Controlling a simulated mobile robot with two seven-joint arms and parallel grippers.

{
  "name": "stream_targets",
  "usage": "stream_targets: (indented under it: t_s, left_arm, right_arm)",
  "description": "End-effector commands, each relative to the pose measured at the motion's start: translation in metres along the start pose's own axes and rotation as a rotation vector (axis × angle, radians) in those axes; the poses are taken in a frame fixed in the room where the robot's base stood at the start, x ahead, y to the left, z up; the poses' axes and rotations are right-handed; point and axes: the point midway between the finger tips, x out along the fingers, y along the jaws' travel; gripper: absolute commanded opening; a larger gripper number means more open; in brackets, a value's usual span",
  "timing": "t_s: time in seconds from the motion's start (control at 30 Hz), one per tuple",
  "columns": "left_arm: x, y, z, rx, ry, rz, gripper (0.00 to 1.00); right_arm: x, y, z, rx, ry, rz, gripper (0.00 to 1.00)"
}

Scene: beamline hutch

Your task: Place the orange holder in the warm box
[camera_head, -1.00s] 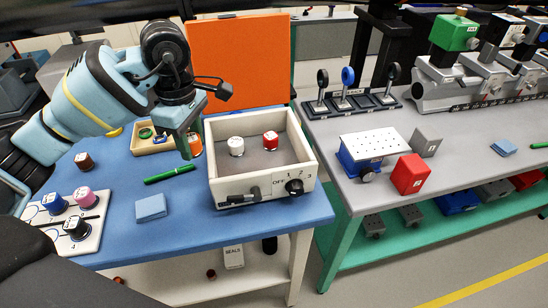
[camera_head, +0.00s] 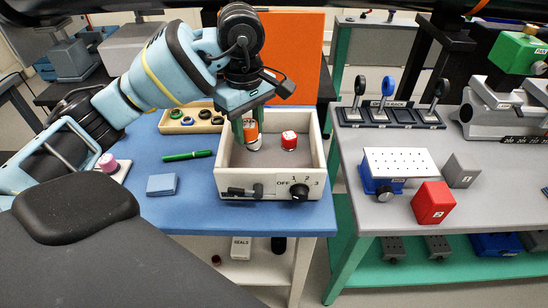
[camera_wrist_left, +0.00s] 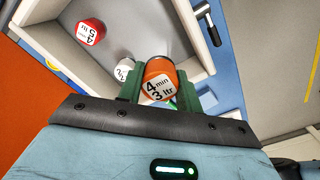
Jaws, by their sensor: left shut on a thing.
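The orange holder (camera_head: 251,131) is between the fingers of my left gripper (camera_head: 247,128), which is shut on it. In the left wrist view the orange holder (camera_wrist_left: 159,84) shows its top, marked "4 min 3 ltr". The warm box (camera_head: 270,178) is a white open-topped box with a grey floor, a knob and a front handle. My left gripper holds the orange holder over the box's left part; its height above the floor is hard to tell. A red-topped holder (camera_head: 289,140) stands inside. A white holder (camera_wrist_left: 124,69) beside the orange one is mostly hidden in the head view.
Left of the box lie a green pen (camera_head: 187,155) and a blue pad (camera_head: 161,185). A wooden tray (camera_head: 191,127) with rings stands behind them. An orange panel (camera_head: 300,50) rises behind the box. The right-hand bench (camera_head: 440,160) stands across a gap.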

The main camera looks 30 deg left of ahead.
Motion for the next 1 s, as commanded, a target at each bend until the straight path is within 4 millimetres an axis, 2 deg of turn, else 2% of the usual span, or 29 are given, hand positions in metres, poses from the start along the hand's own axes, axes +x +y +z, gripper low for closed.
stream_targets:
  t_s: [0.4,0.67,1.0]
  left_arm:
    - [0.057,-0.001,0.000,-0.001,0.000,-0.002,0.11]
    - [0.064,0.000,0.000,-0.001,0.000,0.000,0.11]
    - [0.100,0.000,0.000,-0.002,0.001,-0.001,0.11]
  right_arm:
    - [0.001,-0.001,0.002,0.001,-0.003,-0.001,0.36]
    - [0.001,-0.001,0.002,0.001,-0.003,-0.001,0.36]
    - [0.000,-0.001,0.002,0.001,-0.002,-0.001,0.36]
